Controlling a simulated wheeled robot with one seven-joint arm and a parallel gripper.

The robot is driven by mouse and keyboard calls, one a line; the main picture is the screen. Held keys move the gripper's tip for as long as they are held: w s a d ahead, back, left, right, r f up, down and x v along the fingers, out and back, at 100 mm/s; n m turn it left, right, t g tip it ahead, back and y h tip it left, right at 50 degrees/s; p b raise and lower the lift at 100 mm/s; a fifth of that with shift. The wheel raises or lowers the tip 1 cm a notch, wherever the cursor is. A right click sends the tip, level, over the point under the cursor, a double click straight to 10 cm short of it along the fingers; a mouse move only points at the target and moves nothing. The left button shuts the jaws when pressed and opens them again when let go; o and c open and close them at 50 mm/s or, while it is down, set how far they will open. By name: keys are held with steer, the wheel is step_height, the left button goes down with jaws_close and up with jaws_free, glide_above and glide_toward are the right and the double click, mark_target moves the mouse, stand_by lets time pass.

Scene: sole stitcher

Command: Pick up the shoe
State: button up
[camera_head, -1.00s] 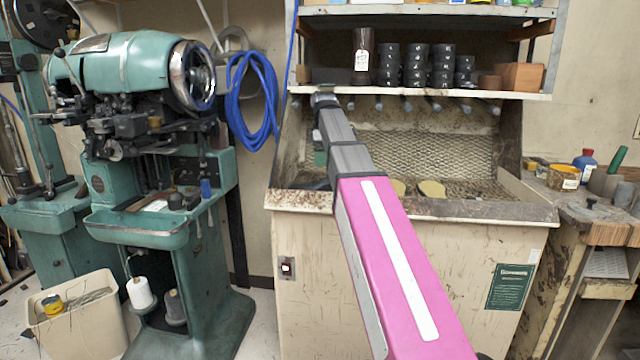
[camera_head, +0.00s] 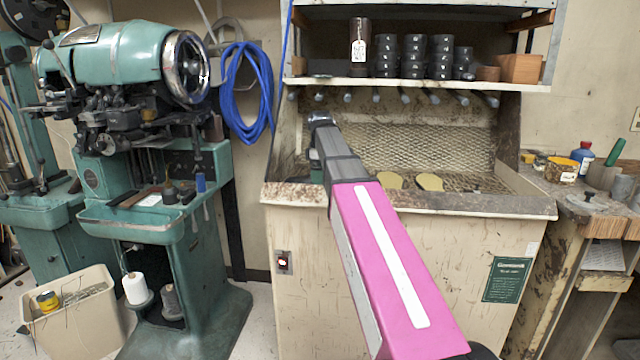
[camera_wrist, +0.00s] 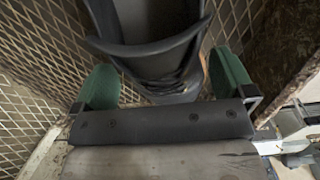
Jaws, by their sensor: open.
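The shoe (camera_wrist: 155,45) is a dark grey or black piece in the wrist view, with its opening toward the top and lacing near my gripper. My gripper (camera_wrist: 164,72) has green finger pads standing apart, one on each side of the shoe's near end. The shoe lies between the pads, and I cannot tell whether either pad touches it. In the head view my arm covers most of the gripper and the shoe cannot be made out.
The mesh-backed bench (camera_head: 470,203) surrounds the arm's far end, with its front lip below. Yellowish soles (camera_head: 429,182) lie inside it to the right. A shelf (camera_head: 420,84) with black rolls hangs above. A green stitching machine (camera_head: 125,55) stands left.

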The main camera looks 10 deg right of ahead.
step_height(320, 180, down, 2)
steer(key=shift+f, duration=0.1)
steer(key=c, duration=0.8)
